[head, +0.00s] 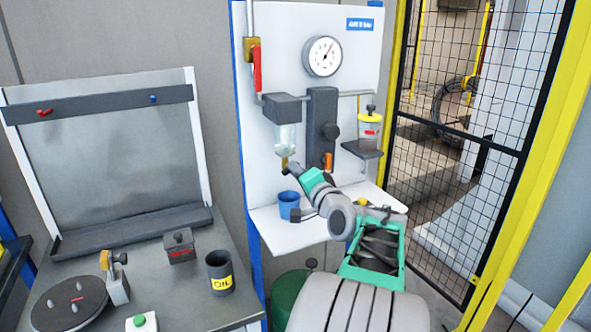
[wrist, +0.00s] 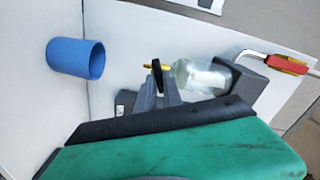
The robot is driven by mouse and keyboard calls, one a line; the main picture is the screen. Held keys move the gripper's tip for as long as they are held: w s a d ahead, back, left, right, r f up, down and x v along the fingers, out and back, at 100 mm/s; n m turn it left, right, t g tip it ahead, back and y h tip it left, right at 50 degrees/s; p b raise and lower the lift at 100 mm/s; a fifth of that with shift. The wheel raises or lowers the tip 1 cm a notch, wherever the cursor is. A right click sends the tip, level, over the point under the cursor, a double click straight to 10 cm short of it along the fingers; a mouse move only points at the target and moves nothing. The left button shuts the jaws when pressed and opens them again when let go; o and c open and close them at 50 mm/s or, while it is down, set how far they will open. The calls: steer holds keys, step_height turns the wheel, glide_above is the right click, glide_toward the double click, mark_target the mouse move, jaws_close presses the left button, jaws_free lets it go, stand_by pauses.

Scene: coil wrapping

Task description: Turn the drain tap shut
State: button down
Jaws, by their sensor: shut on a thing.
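The drain tap (head: 284,163) is a small brass fitting at the bottom of the clear filter bowl (head: 285,138) on the white panel. In the wrist view the brass tap (wrist: 147,67) has a dark handle (wrist: 157,74), and the clear bowl (wrist: 200,77) lies to its right. My gripper (wrist: 158,88) is shut on the tap's dark handle, one grey finger on each side. The exact handle angle is hard to read. In the head view my gripper (head: 291,167) reaches up to the tap from the lower right and partly hides it.
A blue cup (head: 290,205) stands on the white shelf (head: 277,232) below the tap. A red lever (head: 257,69) is at upper left, a gauge (head: 322,57) above. A yellow-topped oil bowl (head: 369,128) is to the right. A mesh fence (head: 462,70) bounds the right side.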

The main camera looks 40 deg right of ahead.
steer(key=m+p, duration=0.2)
steer(key=m, duration=0.3)
steer(key=shift+p, duration=0.3)
stand_by(0.4)
steer(key=c, duration=1.5)
jaws_free()
steer(key=shift+f, duration=0.1)
steer(key=b+v, duration=0.2)
steer(key=v, duration=0.5)
steer(key=shift+s+a, duration=0.1)
steer(key=shift+s, duration=0.25)
